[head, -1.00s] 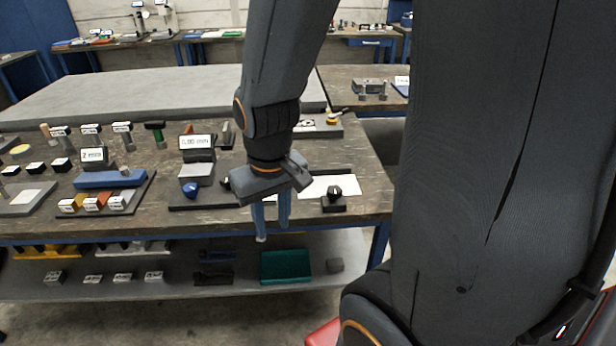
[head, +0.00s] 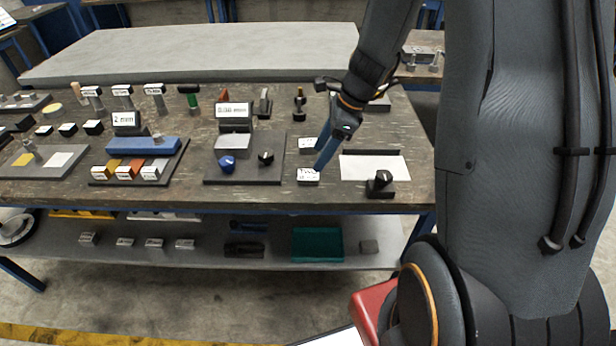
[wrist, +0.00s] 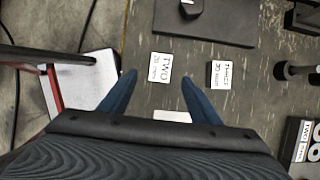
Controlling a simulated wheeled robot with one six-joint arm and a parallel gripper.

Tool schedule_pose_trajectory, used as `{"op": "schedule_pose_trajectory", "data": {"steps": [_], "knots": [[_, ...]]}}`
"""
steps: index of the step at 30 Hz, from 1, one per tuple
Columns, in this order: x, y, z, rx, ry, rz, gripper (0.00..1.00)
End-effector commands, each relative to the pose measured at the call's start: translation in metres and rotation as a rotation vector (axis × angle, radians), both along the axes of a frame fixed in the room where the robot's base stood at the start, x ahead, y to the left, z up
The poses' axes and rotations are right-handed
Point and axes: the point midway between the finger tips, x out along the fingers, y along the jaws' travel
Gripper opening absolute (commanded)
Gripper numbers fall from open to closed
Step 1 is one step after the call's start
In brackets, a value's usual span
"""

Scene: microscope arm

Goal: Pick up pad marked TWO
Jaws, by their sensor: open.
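The pad marked TWO (head: 308,175) lies on the bench top near the front edge, left of a white sheet. In the wrist view the same pad (wrist: 160,67) shows its white label between the two blue fingertips. My gripper (head: 321,165) is open and tilted, its fingers pointing down at this pad. In the wrist view my gripper (wrist: 158,78) has one finger on each side of the pad in the picture, with nothing held. I cannot tell how high the tips are above the bench.
A similar pad marked THREE (wrist: 222,74) lies beside it, near the right finger. A dark board (head: 243,178) with blue and black knobs is to the left. The white sheet (head: 374,167) and a black knobbed block (head: 380,185) are to the right.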

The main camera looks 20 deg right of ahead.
Motion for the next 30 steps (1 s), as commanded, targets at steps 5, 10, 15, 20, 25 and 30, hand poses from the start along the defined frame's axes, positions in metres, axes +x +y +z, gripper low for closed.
{"op": "schedule_pose_trajectory", "data": {"steps": [5,10,15,20,25,30], "knots": [[0.002,0.008,-0.018,0.006,0.007,-0.01,0.57],[0.004,0.012,-0.031,0.004,0.006,-0.007,0.57],[0.007,0.019,-0.051,0.003,0.007,-0.005,0.57],[0.01,0.025,-0.066,0.002,0.004,-0.006,0.57],[0.01,0.026,-0.071,0.002,0.003,-0.004,0.57],[0.011,0.026,-0.071,0.002,0.002,-0.004,0.54]]}}
